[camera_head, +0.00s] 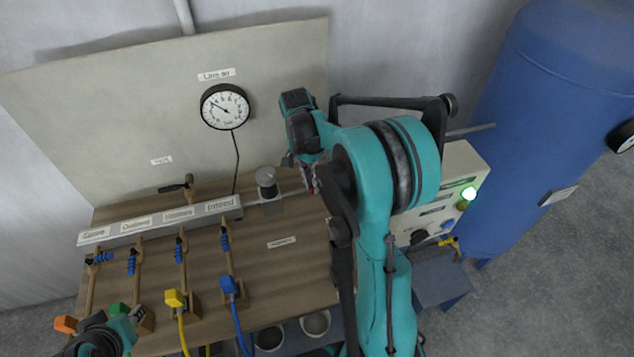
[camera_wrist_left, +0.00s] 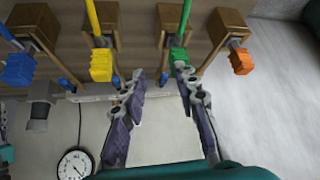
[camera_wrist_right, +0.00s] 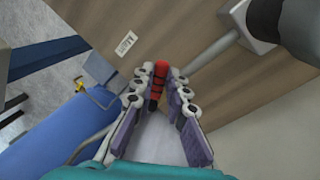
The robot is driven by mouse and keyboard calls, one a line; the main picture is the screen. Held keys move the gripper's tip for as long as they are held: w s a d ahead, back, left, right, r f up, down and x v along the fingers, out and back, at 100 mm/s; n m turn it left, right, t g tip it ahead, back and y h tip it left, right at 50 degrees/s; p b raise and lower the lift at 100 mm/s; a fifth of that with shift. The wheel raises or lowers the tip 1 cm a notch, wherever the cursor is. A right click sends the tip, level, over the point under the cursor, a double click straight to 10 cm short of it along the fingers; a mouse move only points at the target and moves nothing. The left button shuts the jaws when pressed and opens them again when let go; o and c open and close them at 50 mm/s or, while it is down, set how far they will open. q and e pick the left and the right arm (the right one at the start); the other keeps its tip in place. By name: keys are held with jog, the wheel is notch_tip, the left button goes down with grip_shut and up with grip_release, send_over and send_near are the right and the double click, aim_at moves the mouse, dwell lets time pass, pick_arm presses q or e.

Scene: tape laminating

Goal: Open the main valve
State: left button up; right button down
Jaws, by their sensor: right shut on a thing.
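A red handle with dark bands (camera_wrist_right: 159,80) is between the fingertips of my right gripper (camera_wrist_right: 157,84) in the right wrist view. The gripper is shut on it; I take it to be the main valve's handle. In the head view my right gripper (camera_head: 312,178) is over the board's right side, and my own arm hides most of it and the handle. My left gripper (camera_wrist_left: 160,84) is open and empty in the left wrist view. Its fingertips are near a green plug (camera_wrist_left: 179,57) and a yellow plug (camera_wrist_left: 101,65).
A round gauge (camera_head: 226,107) hangs on the back panel. A labelled manifold (camera_head: 160,221) runs along the wooden board (camera_head: 285,268). A control box (camera_head: 462,165) with a lit green lamp and a blue tank (camera_head: 550,110) stand at right. A yellow lever (camera_wrist_right: 98,97) is near the tank.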

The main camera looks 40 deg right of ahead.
jog(key=shift+w+d+m+y+p, duration=0.15)
jog(key=shift+w+m, duration=0.35)
jog(key=shift+m, duration=0.55)
jog(key=shift+w+a+m+y+p, duration=0.1)
jog(key=shift+w+m+y+p, duration=0.3)
jog(key=shift+m, duration=0.7)
jog(key=shift+w+d+m+y+p, duration=0.1)
jog(key=shift+w+m, duration=0.5)
jog(key=shift+m, duration=0.45)
jog(key=c, duration=1.5)
grip_release()
jog(key=v, duration=1.2)
